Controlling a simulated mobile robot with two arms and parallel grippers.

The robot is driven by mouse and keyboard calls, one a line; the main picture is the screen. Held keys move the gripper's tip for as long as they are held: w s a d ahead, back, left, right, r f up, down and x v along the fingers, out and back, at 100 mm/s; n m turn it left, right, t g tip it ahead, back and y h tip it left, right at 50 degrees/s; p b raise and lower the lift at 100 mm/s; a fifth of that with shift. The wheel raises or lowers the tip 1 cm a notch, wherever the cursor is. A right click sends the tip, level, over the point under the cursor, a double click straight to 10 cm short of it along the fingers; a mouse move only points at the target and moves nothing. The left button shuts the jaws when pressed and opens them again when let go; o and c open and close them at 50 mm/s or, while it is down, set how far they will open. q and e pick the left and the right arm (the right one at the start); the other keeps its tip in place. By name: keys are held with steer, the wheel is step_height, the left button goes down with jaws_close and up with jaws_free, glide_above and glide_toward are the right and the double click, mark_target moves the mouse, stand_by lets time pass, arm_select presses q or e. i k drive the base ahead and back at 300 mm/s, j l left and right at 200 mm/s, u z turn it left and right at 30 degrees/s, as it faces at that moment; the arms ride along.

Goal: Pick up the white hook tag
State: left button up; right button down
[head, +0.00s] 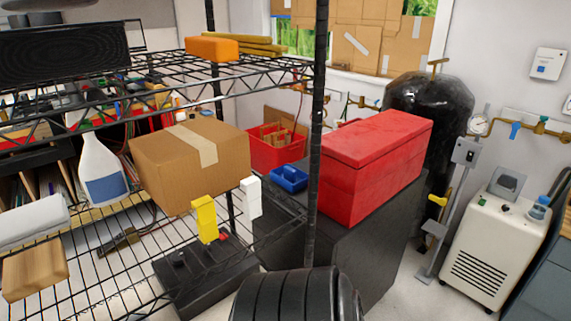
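The white hook tag (250,197) is a small white block-like piece at the front right edge of the wire shelf, just right of the cardboard box. It looks upright, and its upper part reaches close to the box's right side. A similar yellow tag (205,218) is at the shelf edge to its left, a short gap away. How either tag is attached to the wire cannot be made out. Neither of my grippers is in view.
The cardboard box (190,163) sits on the wire shelf behind the tags. A black shelf post (316,130) rises to their right. Beyond it, a red toolbox (376,165) and blue tray (289,179) rest on a dark cabinet (345,250). A white spray bottle (102,172) stands left.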

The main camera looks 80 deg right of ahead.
mark_target(252, 202)
steer(key=z, duration=2.35)
steer(key=l+u, duration=0.15)
steer(key=u, duration=0.25)
steer(key=l+u, duration=0.25)
steer(key=l, duration=0.3)
steer(key=l+u, duration=0.2)
steer(key=l, duration=0.4)
steer(key=k+l+u, duration=0.1)
steer(key=l+u, duration=0.15)
steer(key=l, duration=0.3)
